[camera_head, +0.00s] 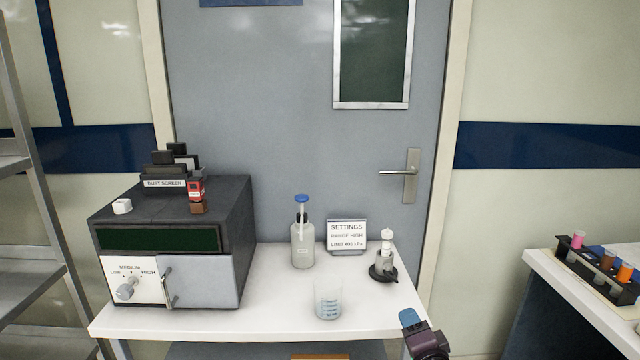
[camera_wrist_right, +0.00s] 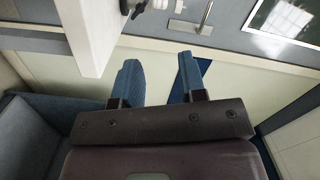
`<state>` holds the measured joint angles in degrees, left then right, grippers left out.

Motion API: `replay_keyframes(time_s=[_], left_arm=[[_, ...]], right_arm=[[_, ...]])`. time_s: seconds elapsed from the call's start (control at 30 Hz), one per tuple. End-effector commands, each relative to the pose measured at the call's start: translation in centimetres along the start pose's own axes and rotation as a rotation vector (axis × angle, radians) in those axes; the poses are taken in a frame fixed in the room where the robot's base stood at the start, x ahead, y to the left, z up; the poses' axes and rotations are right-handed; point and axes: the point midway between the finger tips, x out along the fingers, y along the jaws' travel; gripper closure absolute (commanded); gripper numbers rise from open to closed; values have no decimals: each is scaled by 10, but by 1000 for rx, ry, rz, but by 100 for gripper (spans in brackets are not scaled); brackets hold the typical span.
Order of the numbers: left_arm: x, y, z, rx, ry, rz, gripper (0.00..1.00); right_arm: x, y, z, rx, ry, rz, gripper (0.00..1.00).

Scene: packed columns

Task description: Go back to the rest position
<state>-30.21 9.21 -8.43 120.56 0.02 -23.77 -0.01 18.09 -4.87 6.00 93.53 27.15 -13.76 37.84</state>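My right gripper (camera_head: 409,318) shows at the bottom edge of the head view, beside the front right corner of the white table (camera_head: 270,318). In the right wrist view its two blue fingers (camera_wrist_right: 158,64) stand apart with nothing between them, so it is open and empty. My left gripper is in neither view.
The table holds a dark machine (camera_head: 230,212) with a dial, a blue-capped bottle (camera_head: 303,245), a beaker (camera_head: 328,300), a settings sign (camera_head: 346,235) and a small vessel on a black base (camera_head: 384,262). A second bench (camera_head: 570,280) stands right; shelves (camera_head: 30,290) stand left.

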Motion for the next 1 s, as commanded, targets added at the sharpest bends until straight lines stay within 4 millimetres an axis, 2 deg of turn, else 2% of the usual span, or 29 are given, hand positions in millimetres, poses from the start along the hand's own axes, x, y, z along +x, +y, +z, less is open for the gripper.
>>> replay_keyframes(time_s=[0.1,0.2,0.4,0.6,0.8,0.9,1.0], left_arm=[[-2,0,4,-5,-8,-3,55],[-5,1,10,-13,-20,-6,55],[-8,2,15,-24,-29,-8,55],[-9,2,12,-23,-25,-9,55],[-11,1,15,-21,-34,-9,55],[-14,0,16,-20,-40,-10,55],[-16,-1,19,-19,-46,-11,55]], right_arm=[[-37,15,-4,-374,-26,50,62],[-76,32,-6,-671,-64,101,62],[-154,67,-4,-1068,-164,195,62],[-236,98,1,-1245,-279,282,62],[-314,128,11,-1267,-393,360,62],[-343,142,14,-1260,-440,399,62],[-360,151,14,-1255,-465,426,62]])
